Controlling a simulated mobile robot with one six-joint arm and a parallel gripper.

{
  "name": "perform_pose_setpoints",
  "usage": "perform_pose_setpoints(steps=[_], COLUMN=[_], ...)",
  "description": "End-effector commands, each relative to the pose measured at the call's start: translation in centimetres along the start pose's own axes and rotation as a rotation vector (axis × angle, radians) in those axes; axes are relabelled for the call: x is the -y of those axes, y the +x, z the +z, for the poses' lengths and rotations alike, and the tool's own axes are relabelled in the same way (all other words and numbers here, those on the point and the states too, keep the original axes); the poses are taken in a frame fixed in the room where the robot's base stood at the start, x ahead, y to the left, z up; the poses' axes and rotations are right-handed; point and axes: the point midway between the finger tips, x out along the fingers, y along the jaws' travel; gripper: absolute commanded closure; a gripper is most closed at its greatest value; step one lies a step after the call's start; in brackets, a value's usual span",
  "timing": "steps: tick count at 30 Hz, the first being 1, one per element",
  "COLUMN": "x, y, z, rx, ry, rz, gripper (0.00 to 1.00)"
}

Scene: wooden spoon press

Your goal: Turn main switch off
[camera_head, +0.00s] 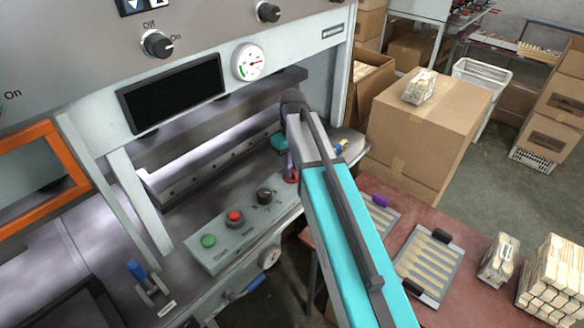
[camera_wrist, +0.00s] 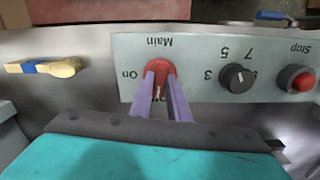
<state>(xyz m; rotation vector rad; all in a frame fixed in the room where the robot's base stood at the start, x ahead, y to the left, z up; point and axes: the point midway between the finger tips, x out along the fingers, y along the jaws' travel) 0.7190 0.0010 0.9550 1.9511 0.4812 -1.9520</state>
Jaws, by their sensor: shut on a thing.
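The red main switch (camera_wrist: 163,72) is on a grey panel (camera_wrist: 205,50) in the wrist view, with upside-down "Main" and "On" labels beside it. A white mark on the switch points down in that view, toward a label partly hidden by the fingers. My gripper (camera_wrist: 161,80) has its two purple fingers on either side of the switch, shut on it. In the head view my gripper (camera_head: 290,164) reaches down to the right end of the press's front panel, where a bit of the red switch (camera_head: 291,179) shows.
A black dial (camera_wrist: 237,78) and a red stop button (camera_wrist: 298,78) sit beside the switch. A blue-and-yellow object (camera_wrist: 45,67) lies on the other side. The press frame (camera_head: 335,90) rises close to the arm. A reddish table (camera_head: 385,247) holds trays and wooden bundles.

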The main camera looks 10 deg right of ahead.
Motion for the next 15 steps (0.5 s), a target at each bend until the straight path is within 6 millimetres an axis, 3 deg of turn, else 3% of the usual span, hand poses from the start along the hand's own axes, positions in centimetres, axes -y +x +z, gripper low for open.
perform_pose_setpoints(steps=[15], x=[-0.04], y=[-0.09], z=[-0.12], rx=[-0.003], ry=[-0.161], rz=[0.002], gripper=[1.0])
